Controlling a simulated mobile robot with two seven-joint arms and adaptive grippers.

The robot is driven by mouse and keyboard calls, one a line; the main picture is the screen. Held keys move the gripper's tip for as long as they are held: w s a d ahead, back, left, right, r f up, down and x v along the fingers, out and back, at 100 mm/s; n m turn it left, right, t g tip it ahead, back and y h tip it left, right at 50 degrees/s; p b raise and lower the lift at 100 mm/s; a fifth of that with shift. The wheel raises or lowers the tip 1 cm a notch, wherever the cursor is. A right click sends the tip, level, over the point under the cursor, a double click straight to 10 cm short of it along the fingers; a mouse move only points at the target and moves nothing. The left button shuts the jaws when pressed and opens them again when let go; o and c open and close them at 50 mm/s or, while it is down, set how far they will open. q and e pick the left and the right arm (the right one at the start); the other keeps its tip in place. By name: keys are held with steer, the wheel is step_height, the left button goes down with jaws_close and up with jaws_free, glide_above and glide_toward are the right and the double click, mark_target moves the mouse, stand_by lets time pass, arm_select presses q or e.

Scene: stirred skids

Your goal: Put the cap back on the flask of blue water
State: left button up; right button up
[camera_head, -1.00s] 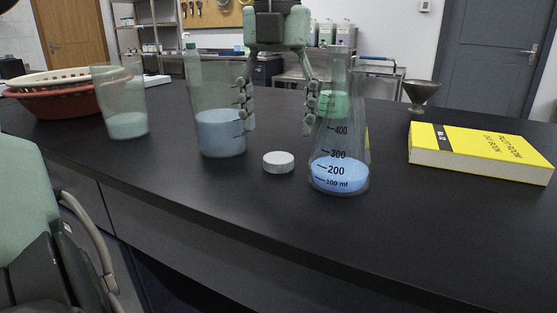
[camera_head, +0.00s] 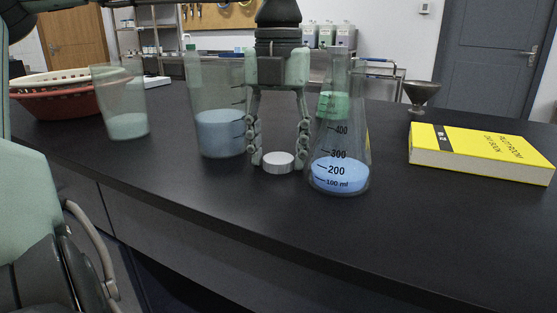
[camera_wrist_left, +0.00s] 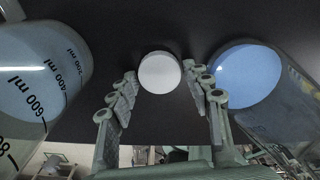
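The white round cap (camera_head: 278,163) lies flat on the black bench, between the beaker and the flask. My left gripper (camera_head: 279,159) points down over it, open, with one finger on each side and small gaps to the cap. In the left wrist view the cap (camera_wrist_left: 159,73) sits between the fingertips (camera_wrist_left: 159,76). The conical flask of blue water (camera_head: 340,176) stands upright just right of the gripper, its top uncovered. The flask's blue water (camera_wrist_left: 248,76) shows at the right of the wrist view. My right gripper is not in view.
A beaker of bluish water (camera_head: 220,133) stands close left of the gripper. A glass (camera_head: 127,125) and red basket (camera_head: 60,102) are farther left. A green-liquid vessel (camera_head: 333,104) stands behind the flask. A yellow book (camera_head: 480,152) and dark funnel (camera_head: 421,92) are right. The bench front is clear.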

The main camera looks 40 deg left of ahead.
mark_target(279, 158)
arm_select(q)
steer(key=c, duration=0.4)
steer(key=shift+o, duration=0.2)
steer(key=shift+r, duration=0.1)
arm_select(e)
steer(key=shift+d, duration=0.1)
arm_select(q)
steer(key=shift+r, duration=0.6)
step_height(279, 158, up, 5)
steer(key=shift+r+p, duration=0.2)
steer(key=shift+p, duration=0.2)
step_height(279, 158, up, 11)
steer(key=p, duration=0.1)
steer(key=shift+r, duration=0.15)
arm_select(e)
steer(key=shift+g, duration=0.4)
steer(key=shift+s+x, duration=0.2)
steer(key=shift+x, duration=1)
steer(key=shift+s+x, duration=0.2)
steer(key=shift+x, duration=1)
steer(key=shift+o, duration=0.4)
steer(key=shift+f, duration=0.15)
